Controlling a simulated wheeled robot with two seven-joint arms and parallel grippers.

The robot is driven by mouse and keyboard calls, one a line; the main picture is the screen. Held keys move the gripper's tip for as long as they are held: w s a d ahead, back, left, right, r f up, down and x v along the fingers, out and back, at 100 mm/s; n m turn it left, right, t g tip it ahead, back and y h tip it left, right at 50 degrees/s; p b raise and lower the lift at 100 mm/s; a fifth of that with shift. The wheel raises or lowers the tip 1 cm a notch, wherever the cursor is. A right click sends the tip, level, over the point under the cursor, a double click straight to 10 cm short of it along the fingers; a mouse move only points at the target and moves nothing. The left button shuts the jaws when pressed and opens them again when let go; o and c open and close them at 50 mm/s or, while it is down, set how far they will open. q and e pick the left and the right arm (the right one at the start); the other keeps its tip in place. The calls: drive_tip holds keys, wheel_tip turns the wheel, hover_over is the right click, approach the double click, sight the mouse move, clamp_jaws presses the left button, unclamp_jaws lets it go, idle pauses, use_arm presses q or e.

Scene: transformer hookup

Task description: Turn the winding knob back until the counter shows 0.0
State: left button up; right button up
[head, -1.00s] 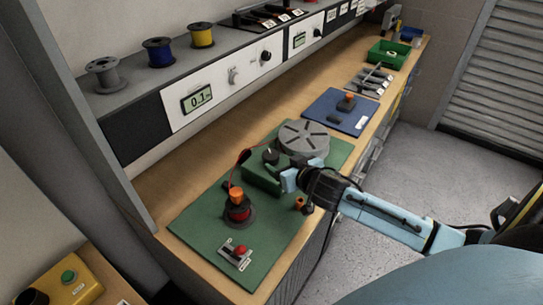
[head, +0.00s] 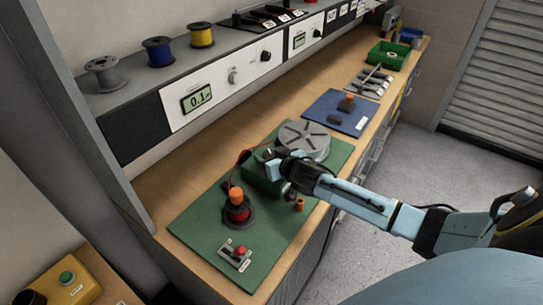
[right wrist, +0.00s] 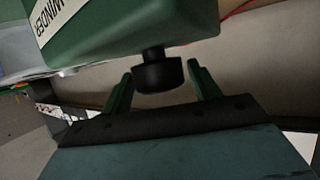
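The winder is a green box (head: 255,178) on the green mat, with a grey slotted disc (head: 304,140) beside it. In the right wrist view its lettered housing (right wrist: 130,25) carries a black round knob (right wrist: 159,75). My right gripper (right wrist: 160,70) has its two fingers apart, one on each side of the knob, with small gaps visible. In the head view the right gripper (head: 272,163) is over the winder's top and largely hides the knob. The counter (head: 197,98) on the wall panel reads about 0.1. My left gripper is not in view.
On the green mat (head: 200,222) stand a dark spool with an orange top (head: 237,207), a red-button switch (head: 237,253) and a small orange part (head: 299,204). A blue mat (head: 340,112) lies farther back. Wire spools (head: 158,51) stand on the shelf above.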

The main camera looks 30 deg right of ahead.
drive_tip(key=c, duration=0.7)
drive_tip(key=shift+d+r+n+y+p, duration=0.1)
drive_tip(key=shift+n+y+p, duration=0.5)
drive_tip(key=shift+n+y, duration=0.15)
drive_tip(key=shift+d+r+n+y+p, duration=0.1)
drive_tip(key=shift+n+y+p, duration=0.5)
drive_tip(key=shift+y, duration=0.25)
drive_tip(key=shift+w+f+n+g+y, duration=0.1)
drive_tip(key=shift+n+g+y, duration=0.3)
drive_tip(key=shift+n+y, duration=0.55)
drive_tip(key=shift+n+g+y, duration=0.4)
drive_tip(key=shift+n+y, duration=0.5)
drive_tip(key=shift+y, duration=0.25)
drive_tip(key=shift+f+n+y, duration=0.1)
drive_tip(key=shift+n+y, duration=0.2)
drive_tip(key=o, duration=1)
drive_tip(key=shift+c, duration=0.2)
drive_tip(key=shift+a, duration=0.1)
